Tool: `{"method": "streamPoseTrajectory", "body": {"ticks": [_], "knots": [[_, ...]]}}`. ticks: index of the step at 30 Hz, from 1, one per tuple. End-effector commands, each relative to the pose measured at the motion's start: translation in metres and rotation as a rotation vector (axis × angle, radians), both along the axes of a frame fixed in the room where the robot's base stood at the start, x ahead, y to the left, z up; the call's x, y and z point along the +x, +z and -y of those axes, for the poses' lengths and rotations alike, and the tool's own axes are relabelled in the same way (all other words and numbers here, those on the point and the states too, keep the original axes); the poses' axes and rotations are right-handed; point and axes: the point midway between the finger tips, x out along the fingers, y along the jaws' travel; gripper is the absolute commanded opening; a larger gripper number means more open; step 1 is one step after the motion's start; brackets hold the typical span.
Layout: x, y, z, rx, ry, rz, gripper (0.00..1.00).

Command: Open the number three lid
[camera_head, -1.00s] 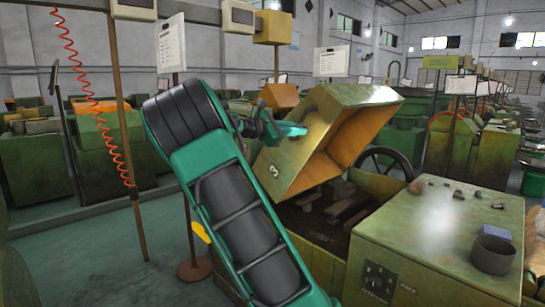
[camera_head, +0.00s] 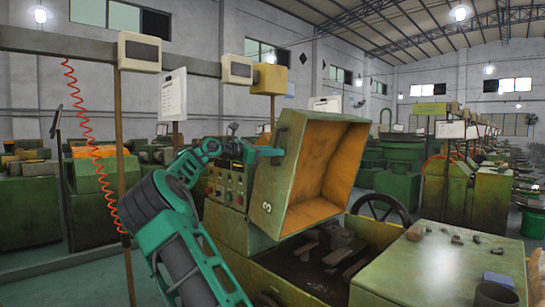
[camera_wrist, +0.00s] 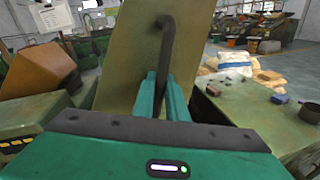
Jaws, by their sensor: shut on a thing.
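The number three lid (camera_head: 272,190) is a worn green box-like cover with an orange inside and a "3" on its side. It stands raised and steeply tilted above its machine, its open face turned to the right. My gripper (camera_head: 277,152) is at the lid's left face in the head view. In the wrist view my gripper (camera_wrist: 163,98) is shut on the dark bent handle (camera_wrist: 168,45) of the lid. The handle's lower end is hidden between the teal fingers.
Below the lid is the open machine bed (camera_head: 325,265) with metal parts. A green cabinet (camera_head: 440,265) with small parts on top stands at the right. A control panel (camera_head: 226,185) is behind my arm. A handwheel (camera_head: 381,208) is behind the bed.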

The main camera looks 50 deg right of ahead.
Motion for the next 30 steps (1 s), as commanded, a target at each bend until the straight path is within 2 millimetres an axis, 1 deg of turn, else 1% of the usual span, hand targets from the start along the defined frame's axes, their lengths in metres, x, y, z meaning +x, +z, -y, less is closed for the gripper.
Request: {"method": "streamPoseTrajectory", "body": {"ticks": [1,6,7,8,9,17,20,23,26,30], "knots": [[0.002,-0.003,0.0,0.006,0.003,-0.004,0.0],[0.002,-0.003,-0.001,0.006,0.003,-0.003,0.0],[0.002,-0.003,-0.001,0.006,0.003,-0.003,0.15],[0.002,-0.003,-0.001,0.006,0.003,-0.003,0.22],[0.002,-0.003,-0.001,0.005,0.003,-0.002,0.31],[0.0,-0.001,0.001,0.002,0.0,0.0,0.31],[0.001,-0.001,-0.002,0.001,-0.001,-0.001,0.31],[0.004,0.0,-0.01,0.0,0.0,0.0,0.31],[0.009,0.0,-0.025,0.001,0.0,0.0,0.31],[0.019,0.001,-0.051,0.001,0.002,-0.002,0.31]]}}
